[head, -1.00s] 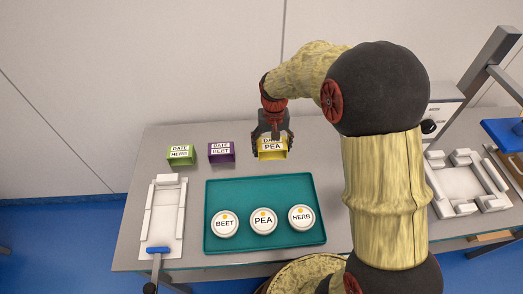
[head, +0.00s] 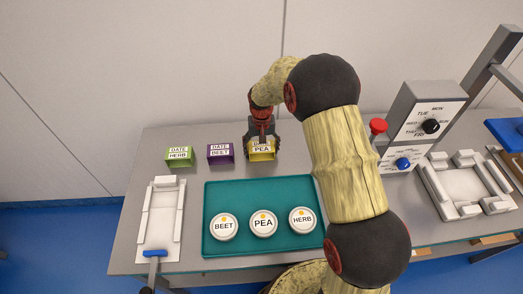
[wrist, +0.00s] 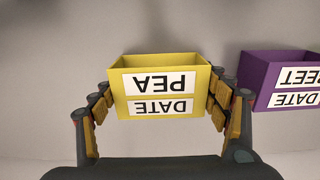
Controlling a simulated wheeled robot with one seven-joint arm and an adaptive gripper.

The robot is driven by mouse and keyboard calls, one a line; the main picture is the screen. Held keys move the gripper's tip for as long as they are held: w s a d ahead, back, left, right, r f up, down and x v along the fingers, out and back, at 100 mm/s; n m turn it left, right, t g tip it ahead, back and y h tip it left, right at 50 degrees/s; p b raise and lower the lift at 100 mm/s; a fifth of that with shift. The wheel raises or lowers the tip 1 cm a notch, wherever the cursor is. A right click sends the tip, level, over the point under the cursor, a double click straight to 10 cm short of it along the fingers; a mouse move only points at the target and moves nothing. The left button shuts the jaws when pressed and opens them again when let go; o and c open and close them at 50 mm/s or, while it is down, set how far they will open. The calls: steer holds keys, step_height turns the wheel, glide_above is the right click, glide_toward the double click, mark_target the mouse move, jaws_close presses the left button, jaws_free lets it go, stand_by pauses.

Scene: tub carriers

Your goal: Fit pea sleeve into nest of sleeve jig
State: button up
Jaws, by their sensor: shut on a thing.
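The pea sleeve is a yellow open box (head: 262,156) with a white DATE PEA label, at the back of the bench. In the wrist view the sleeve (wrist: 160,88) lies between the two fingers, its label upside down. My gripper (head: 262,143) is shut on its two sides and hides part of the label. I cannot tell if the sleeve touches the bench. A white fixture with blocks around a bare middle (head: 462,187) stands at the right. Another white fixture, with rails and a blue handle (head: 149,215), stands at the left. I cannot tell which is the sleeve jig.
A purple beet sleeve (head: 220,160) and a green herb sleeve (head: 179,163) stand left of the pea sleeve. A teal tray (head: 243,190) in front holds BEET, PEA and HERB tubs. A grey dial box (head: 410,105) and a red button (head: 378,126) stand toward the right.

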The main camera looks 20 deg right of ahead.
steer(key=shift+f, duration=0.15)
steer(key=o, duration=0.9)
steer(key=shift+b, duration=0.35)
